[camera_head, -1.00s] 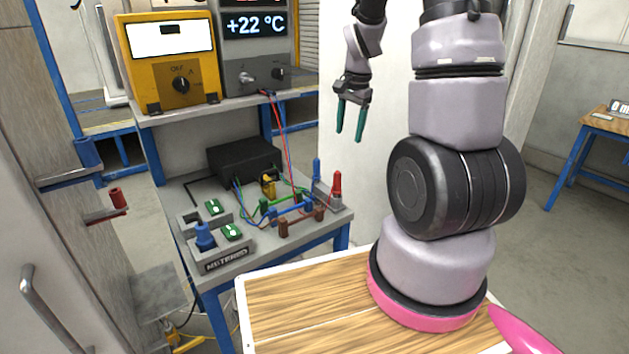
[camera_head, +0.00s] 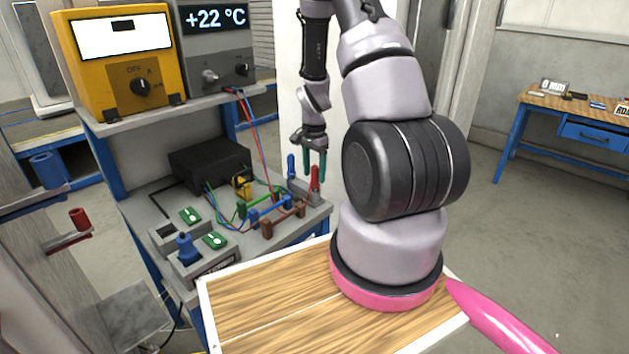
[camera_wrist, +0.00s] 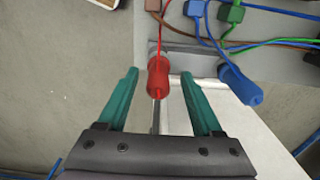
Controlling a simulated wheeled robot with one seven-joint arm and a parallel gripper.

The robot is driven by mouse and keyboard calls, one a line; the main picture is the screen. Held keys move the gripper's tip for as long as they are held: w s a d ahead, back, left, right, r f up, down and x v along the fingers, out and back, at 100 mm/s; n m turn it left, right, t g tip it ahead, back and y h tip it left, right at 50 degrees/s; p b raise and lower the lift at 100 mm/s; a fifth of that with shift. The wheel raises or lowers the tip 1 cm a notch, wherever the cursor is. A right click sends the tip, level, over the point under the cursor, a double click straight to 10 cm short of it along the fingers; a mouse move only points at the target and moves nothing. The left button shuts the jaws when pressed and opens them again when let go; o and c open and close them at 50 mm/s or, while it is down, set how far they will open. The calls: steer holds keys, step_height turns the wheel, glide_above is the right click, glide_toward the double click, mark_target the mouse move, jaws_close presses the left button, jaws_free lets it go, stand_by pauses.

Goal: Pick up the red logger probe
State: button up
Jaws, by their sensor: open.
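The red probe (camera_head: 315,179) stands in a grey holder at the right front corner of the bench, next to a blue probe (camera_head: 291,167). In the wrist view the red probe (camera_wrist: 158,78) has a red lead and appears between the tips of my two teal fingers. The blue probe (camera_wrist: 240,85) is to the right, outside the fingers. My gripper (camera_head: 315,168) is open and points down at the red probe. I cannot tell how far the fingertips are above or around it, but no finger is seen touching it.
The bench (camera_head: 140,219) holds a black box (camera_head: 208,162), coloured clips and leads, and a grey block with a blue plug (camera_head: 187,249). A yellow meter (camera_head: 120,60) and a grey +22 °C display unit (camera_head: 215,45) stand on its shelf. Another red piece (camera_head: 80,218) sits on a bracket at left.

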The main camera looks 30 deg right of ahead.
mark_target(315, 179)
step_height(315, 179, down, 4)
steer(key=shift+d+r, duration=0.1)
steer(key=shift+r, duration=0.15)
jaws_close()
steer(key=shift+r, duration=0.15)
